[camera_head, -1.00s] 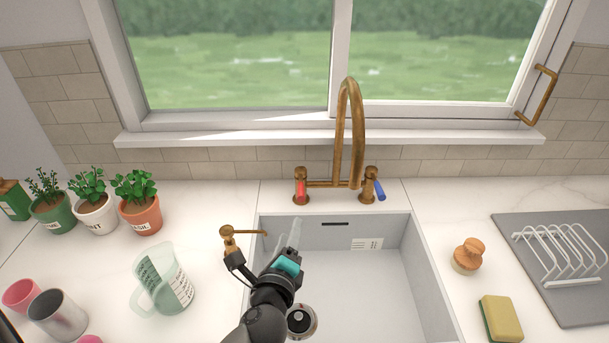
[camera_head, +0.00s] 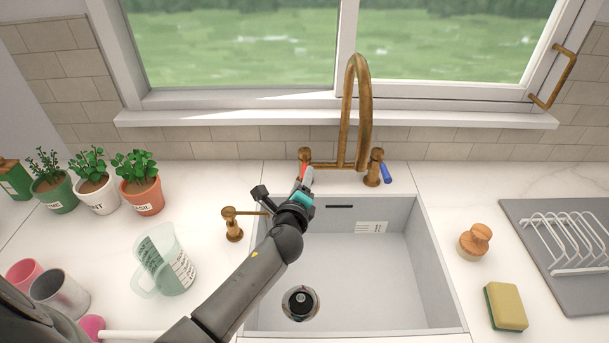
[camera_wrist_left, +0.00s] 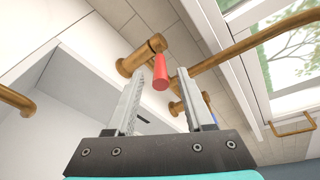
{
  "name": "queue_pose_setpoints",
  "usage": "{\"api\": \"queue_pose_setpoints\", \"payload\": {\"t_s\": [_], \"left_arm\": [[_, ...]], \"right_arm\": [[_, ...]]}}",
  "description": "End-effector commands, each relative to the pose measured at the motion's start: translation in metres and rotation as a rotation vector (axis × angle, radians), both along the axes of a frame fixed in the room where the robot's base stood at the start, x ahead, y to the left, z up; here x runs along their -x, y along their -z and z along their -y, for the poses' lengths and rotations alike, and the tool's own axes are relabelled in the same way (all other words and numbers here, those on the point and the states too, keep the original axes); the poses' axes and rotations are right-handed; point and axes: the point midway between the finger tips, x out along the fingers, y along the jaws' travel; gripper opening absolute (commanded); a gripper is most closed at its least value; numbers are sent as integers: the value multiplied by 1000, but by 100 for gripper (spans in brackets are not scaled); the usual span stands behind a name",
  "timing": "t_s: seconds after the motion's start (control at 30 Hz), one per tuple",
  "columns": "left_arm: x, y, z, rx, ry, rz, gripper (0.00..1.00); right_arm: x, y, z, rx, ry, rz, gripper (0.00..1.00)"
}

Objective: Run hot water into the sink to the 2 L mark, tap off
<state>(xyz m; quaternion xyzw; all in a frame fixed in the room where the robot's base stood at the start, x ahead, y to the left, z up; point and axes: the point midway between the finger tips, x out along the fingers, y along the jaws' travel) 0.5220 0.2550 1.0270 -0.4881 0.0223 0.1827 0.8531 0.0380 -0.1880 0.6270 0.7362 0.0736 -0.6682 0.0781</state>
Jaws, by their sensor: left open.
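The brass tap (camera_head: 362,110) arches over the back of the sink, with no water running from its spout. Its red handle (camera_head: 304,171) is on the left and its blue handle (camera_head: 386,173) on the right. My left gripper (camera_head: 307,178) is open at the red handle and partly covers it. In the left wrist view the red handle (camera_wrist_left: 160,73) shows between the two spread fingers; I cannot tell if they touch it. The grey sink (camera_head: 435,270) looks empty, with a round drain fitting (camera_head: 300,303) in its floor. My right gripper is not in view.
A brass soap dispenser (camera_head: 234,226) stands close to my left arm. A measuring jug (camera_head: 165,262), cups and potted herbs (camera_head: 142,185) are on the left counter. A wooden brush (camera_head: 475,241), sponge (camera_head: 507,306) and dish rack (camera_head: 565,245) are on the right.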

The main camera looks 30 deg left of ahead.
Motion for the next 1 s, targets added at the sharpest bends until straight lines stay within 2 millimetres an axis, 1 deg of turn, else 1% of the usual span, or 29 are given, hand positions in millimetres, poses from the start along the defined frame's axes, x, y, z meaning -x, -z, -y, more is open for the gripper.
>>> {"api": "queue_pose_setpoints", "payload": {"t_s": [0.03,0.1,0.3,0.67,0.77,1.0], "left_arm": [[-8,2,-2,0,-1,2,53],[-15,4,-5,1,-1,1,53],[-30,7,-9,2,0,1,53],[-33,7,-10,2,0,1,53],[-33,8,-10,2,0,0,44],[-33,8,-10,1,1,0,17]], "right_arm": [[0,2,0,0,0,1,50],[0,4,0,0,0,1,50],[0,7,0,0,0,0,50],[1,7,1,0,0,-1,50],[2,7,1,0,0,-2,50],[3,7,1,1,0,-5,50]]}}
